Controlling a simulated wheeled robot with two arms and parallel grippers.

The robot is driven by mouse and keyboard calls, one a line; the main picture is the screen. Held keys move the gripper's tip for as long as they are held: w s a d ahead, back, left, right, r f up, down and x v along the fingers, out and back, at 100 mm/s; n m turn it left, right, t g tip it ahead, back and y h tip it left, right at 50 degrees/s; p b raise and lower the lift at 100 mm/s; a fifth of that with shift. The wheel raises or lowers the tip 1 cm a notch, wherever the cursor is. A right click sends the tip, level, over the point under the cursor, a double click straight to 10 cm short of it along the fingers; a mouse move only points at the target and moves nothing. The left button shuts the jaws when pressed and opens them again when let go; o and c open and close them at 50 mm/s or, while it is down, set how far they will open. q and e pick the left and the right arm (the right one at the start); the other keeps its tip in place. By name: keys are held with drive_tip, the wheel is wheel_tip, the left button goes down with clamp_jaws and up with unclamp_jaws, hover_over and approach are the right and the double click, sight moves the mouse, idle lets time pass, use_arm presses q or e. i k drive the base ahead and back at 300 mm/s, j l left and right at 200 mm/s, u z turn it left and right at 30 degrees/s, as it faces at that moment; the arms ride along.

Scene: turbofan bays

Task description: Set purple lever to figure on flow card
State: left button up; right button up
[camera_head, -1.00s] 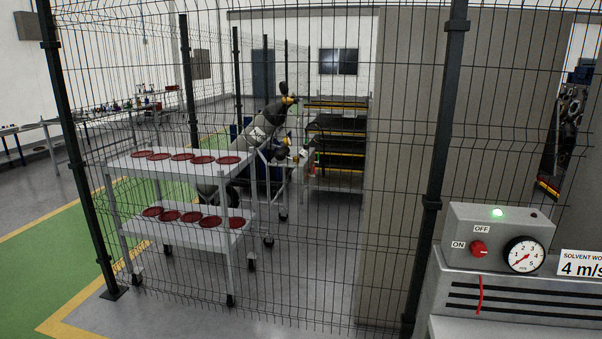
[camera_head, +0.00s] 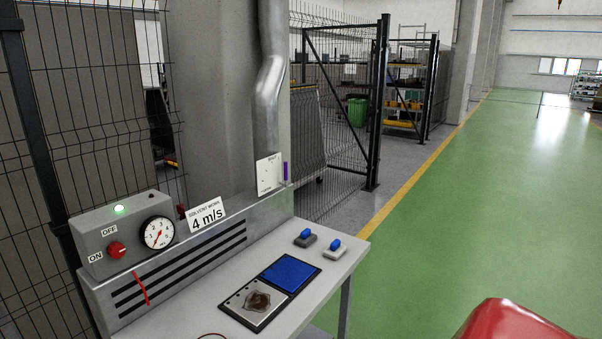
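The flow card (camera_head: 207,215) is a white sign on the bench's slotted hood and reads "SOLVENT WORK 4 m/s". A narrow purple lever (camera_head: 285,171) stands upright at the right edge of a white marked plate (camera_head: 268,175), at the foot of the silver duct. The plate's lettering is too small to read. A round dial gauge (camera_head: 158,233) sits on a grey control box (camera_head: 125,215), left of the card. Its exact reading is hard to tell. Neither gripper is in view.
The bench top (camera_head: 335,262) holds a blue pad (camera_head: 290,273), a stained plate (camera_head: 256,302) and two small blue-topped blocks (camera_head: 306,237) (camera_head: 334,248). Wire fencing (camera_head: 110,120) stands behind at left. The green floor (camera_head: 480,200) right of the bench is largely open.

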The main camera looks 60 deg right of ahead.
sight(286, 171)
drive_tip(key=l+z, duration=0.35)
drive_tip(key=z, duration=0.15)
drive_tip(key=l+z, duration=0.35)
drive_tip(key=z, duration=0.15)
drive_tip(key=i+l, duration=0.1)
drive_tip(key=l, duration=0.3)
drive_tip(key=i+l+z, duration=0.15)
drive_tip(key=l, duration=0.6)
drive_tip(key=i+l+z, duration=0.15)
drive_tip(key=l, duration=0.2)
